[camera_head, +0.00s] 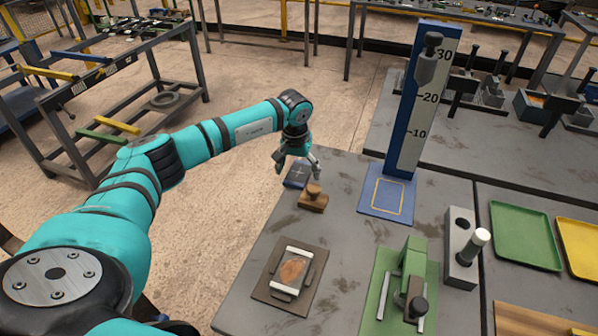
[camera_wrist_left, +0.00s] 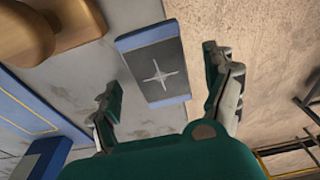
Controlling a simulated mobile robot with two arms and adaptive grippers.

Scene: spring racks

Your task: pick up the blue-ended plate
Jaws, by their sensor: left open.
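The blue-ended plate (camera_head: 298,175) is a small dark grey plate with blue ends, lying at the table's far left corner. In the left wrist view the plate (camera_wrist_left: 158,75) shows a pale four-pointed star in its middle, and it lies close to the table edge. My left gripper (camera_head: 297,169) is open above the plate, fingers pointing down. In the left wrist view the open left gripper (camera_wrist_left: 163,72) has a finger on each side of the plate, with gaps on both sides. Nothing is held. My right gripper is not in view.
A wooden knobbed block (camera_head: 312,197) stands right beside the plate, also large in the left wrist view (camera_wrist_left: 70,22). A tall scale post (camera_head: 414,110) on a blue base (camera_head: 372,205) stands to the right. A framed plate (camera_head: 291,270) lies nearer. Open floor is left of the table.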

